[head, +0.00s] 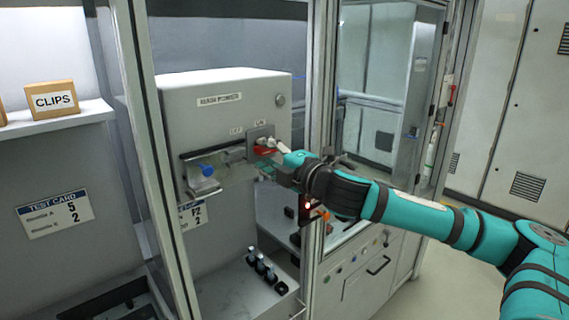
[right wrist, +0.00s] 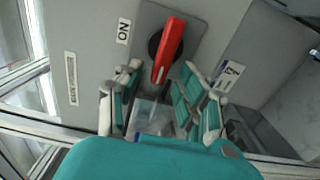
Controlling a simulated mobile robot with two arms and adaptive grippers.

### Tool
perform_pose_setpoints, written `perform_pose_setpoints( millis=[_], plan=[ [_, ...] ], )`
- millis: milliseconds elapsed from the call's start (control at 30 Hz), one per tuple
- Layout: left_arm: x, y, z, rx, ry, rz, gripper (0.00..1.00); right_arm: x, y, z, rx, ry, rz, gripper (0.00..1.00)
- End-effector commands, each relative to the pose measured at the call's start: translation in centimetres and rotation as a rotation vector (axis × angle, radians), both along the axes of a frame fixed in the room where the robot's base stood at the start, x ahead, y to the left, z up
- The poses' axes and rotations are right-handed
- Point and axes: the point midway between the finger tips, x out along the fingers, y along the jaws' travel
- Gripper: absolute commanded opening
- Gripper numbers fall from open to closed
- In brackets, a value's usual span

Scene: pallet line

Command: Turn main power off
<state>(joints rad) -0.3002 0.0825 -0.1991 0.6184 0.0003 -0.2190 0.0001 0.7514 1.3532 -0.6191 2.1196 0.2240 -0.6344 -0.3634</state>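The red switch handle (head: 265,150) sits on a grey plate on the front of a light grey cabinet box (head: 225,101). In the right wrist view the red handle (right wrist: 168,50) runs lengthwise, slightly slanted, over a dark round base. An ON label (right wrist: 124,31) is to its left and another small label (right wrist: 228,74) to its lower right. My right gripper (head: 281,149) is at the handle in the head view. In the right wrist view its fingers (right wrist: 161,80) are apart, either side of the handle's lower end; contact cannot be told. My left gripper is out of view.
A blue knob (head: 206,170) and metal ledge are left of the switch. Glass door frames (head: 320,110) stand close beside my right arm. A CLIPS box (head: 52,99) is on a shelf at left.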

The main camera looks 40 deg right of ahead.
Motion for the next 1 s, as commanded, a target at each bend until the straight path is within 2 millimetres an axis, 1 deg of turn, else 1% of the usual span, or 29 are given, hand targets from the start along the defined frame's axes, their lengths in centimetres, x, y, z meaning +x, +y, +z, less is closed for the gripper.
perform_pose_setpoints(
  millis=[100, 300, 600, 800, 1000],
  plan=[
    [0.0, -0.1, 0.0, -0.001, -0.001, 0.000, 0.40, -2.0, -0.1, -0.1, -0.011, 0.004, 0.001, 0.38],
    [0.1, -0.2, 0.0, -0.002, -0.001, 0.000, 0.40, -5.0, -0.3, -0.1, -0.012, 0.006, 0.002, 0.38],
    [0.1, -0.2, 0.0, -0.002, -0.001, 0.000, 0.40, -8.7, -0.5, 0.1, -0.013, 0.000, 0.003, 0.38],
    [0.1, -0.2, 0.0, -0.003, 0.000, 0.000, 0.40, -10.4, -0.7, 0.1, -0.007, 0.000, 0.002, 0.38],
    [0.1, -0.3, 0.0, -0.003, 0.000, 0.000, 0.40, -10.9, -0.7, 0.0, -0.002, 0.002, 0.003, 0.38]
  ],
)
